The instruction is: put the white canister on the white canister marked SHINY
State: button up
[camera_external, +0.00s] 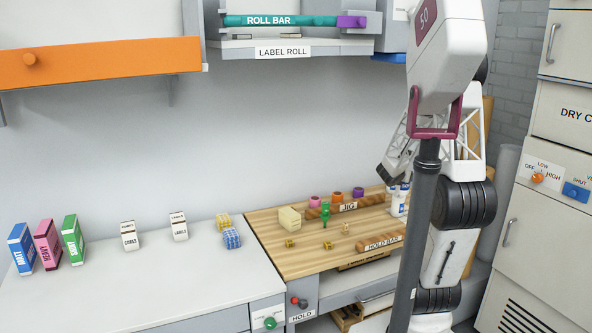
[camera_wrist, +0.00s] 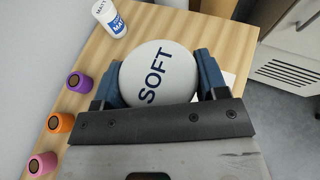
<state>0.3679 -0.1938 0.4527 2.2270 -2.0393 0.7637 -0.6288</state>
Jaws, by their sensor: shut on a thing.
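My gripper (camera_wrist: 160,84) is shut on a white canister (camera_wrist: 158,68), seen from above in the wrist view, with SOFT in dark letters on its round top. A blue finger presses on each side of it. Another white canister (camera_wrist: 111,18) with a blue label, its top reading MATT, stands at the wood bench's top left corner. In the external view, white canisters (camera_external: 399,204) cluster at the bench's right end, beneath and beside my arm. I cannot read their tops there or tell which is held. No SHINY marking is readable in either view.
Purple (camera_wrist: 79,82), orange (camera_wrist: 61,122) and pink (camera_wrist: 42,164) cylinders stand in a row on the wood bench (camera_external: 290,262). A cream block (camera_external: 289,218) and a green-topped item (camera_external: 325,213) are near the JIG bar (camera_external: 347,207). A HOLD BAR (camera_external: 380,243) lies along the front.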

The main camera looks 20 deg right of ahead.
jog(key=shift+w+d+f, duration=0.1)
jog(key=shift+w+d, duration=0.4)
jog(key=shift+w, duration=0.35)
jog(key=shift+w+d+f, duration=0.1)
jog(key=shift+w+d, duration=0.4)
jog(key=shift+w, duration=0.35)
jog(key=shift+w+d+f, duration=0.1)
jog(key=shift+w+d, duration=0.4)
jog(key=shift+w, duration=0.35)
jog(key=shift+f, duration=1.75)
jog(key=shift+f, duration=0.15)
jog(key=o, duration=1.1)
jog(key=shift+v, duration=0.85)
jog(key=v, duration=1)
jog(key=shift+s+a+r, duration=0.1)
jog(key=shift+r, duration=0.2)
